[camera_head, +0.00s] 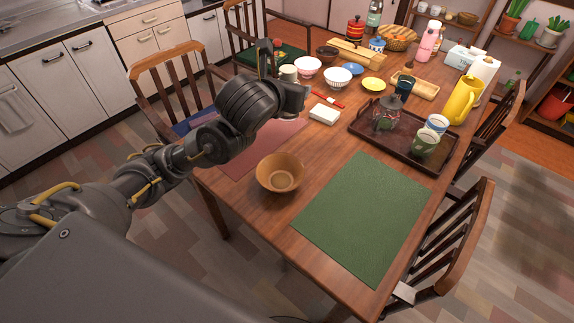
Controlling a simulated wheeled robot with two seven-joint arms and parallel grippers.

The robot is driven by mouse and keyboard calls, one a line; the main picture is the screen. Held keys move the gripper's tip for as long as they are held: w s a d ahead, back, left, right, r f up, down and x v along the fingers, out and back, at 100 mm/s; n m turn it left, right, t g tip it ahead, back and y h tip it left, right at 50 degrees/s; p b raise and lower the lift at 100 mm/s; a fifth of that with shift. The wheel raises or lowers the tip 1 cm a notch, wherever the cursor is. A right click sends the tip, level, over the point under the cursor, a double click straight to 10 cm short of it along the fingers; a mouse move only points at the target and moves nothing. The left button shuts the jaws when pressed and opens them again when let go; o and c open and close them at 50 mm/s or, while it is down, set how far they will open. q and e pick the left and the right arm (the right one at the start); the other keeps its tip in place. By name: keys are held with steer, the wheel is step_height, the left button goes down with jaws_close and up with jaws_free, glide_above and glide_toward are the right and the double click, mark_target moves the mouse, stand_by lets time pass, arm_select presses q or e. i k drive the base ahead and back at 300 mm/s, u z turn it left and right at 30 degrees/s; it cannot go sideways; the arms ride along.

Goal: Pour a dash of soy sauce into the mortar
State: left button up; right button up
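A brown bowl that looks like the mortar (280,173) stands upright on the near left part of the wooden table, and its inside looks empty. My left gripper (282,80) is above the table's left side, behind the mortar and apart from it. The arm hides much of the gripper, so I cannot tell whether it is open or holds anything. I cannot pick out the soy sauce for certain. A dark bottle (374,14) stands at the far end, and a small glass vessel (387,112) stands on the dark tray (361,127). My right gripper is not in view.
A green mat (365,215) lies clear right of the mortar; a pink mat (262,150) lies partly under my arm. A white box (325,114), bowls (337,77) and a yellow pitcher (461,101) stand farther back. Chairs surround the table.

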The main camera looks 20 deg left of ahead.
mark_target(280, 173)
steer(key=z, duration=2)
steer(key=k, duration=1.15)
steer(key=u, duration=0.8)
